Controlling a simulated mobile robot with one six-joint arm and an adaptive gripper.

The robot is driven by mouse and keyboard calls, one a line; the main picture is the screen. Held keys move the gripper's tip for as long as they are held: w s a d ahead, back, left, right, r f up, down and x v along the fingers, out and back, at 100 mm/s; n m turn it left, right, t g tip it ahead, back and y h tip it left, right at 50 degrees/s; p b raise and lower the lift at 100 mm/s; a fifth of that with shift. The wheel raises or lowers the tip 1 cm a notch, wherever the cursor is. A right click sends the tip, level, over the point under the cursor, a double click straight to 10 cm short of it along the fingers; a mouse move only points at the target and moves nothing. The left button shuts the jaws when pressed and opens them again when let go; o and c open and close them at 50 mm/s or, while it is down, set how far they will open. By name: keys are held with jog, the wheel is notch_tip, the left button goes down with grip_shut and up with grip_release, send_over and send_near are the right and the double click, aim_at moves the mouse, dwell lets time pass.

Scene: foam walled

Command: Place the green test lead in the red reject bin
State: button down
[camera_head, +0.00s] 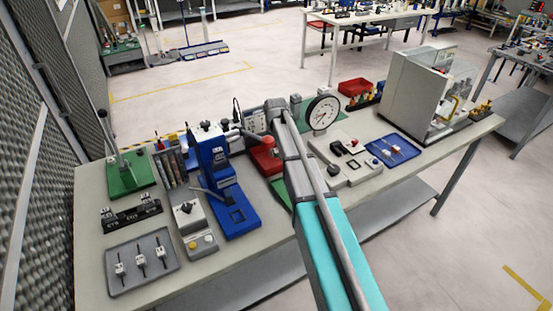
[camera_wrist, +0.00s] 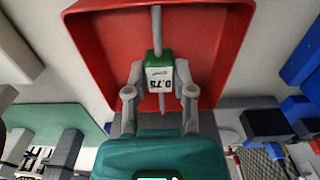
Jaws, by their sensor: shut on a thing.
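The green test lead (camera_wrist: 153,57) shows in the wrist view as a small green body with a white 0.75 label and grey rods above and below. My gripper (camera_wrist: 159,80) is shut on it, one finger on each side. The red reject bin (camera_wrist: 88,50) lies behind the lead in the wrist view, and the lead appears over its inside; its exact height above the floor of the bin cannot be told. My gripper and the lead are not clear there.
A blue tray (camera_head: 392,150) and a grey tray (camera_head: 115,284) hold small parts. A white cabinet (camera_head: 408,90) is at the right end.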

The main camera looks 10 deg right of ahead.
aim_at(275, 162)
jog(key=shift+w+a+f+b, duration=0.1)
jog(key=shift+w+f+b, duration=0.4)
jog(key=shift+f+b, duration=0.2)
jog(key=shift+s+f+b, duration=0.1)
jog(key=shift+f+b, duration=1.25)
jog(key=shift+f, duration=0.15)
jog(key=shift+c, duration=2.3)
grip_release()
jog(key=shift+r, duration=0.25)
notch_tip(275, 162, up, 12)
jog(key=p, duration=1.2)
